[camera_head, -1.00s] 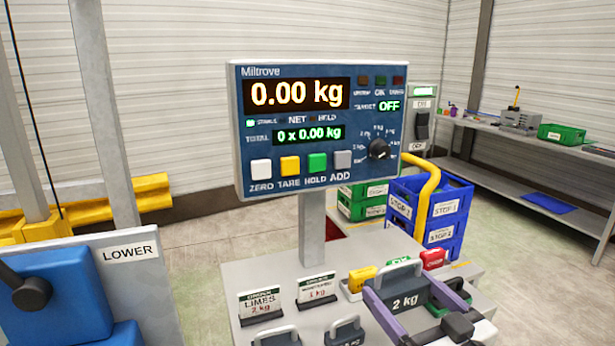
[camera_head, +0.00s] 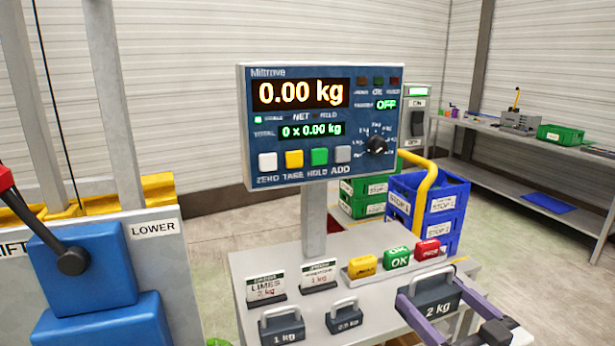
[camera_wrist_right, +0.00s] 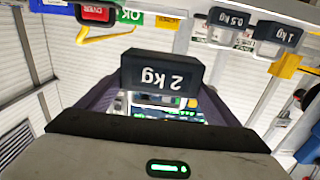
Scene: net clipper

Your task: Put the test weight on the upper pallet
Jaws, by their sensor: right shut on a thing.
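The dark grey test weight marked 2 kg (camera_head: 437,309), with a light grey handle, is at the lower right of the head view. My right gripper (camera_head: 433,294) is shut on it, with purple fingers on either side. In the right wrist view, the weight (camera_wrist_right: 160,76) appears upside down between the fingers. It is beside the front right of the scale table; whether it touches anything is not clear. My left gripper is not in view. I cannot make out the upper pallet in either view.
The scale table (camera_head: 350,288) holds 1 kg (camera_head: 283,327) and 0.5 kg (camera_head: 344,317) weights, cards and coloured blocks (camera_head: 397,257). The scale display (camera_head: 322,125) stands above it. A lift panel (camera_head: 185,262) with blue housings and a lever (camera_head: 70,260) is left. Blue crates (camera_head: 440,205) stand behind.

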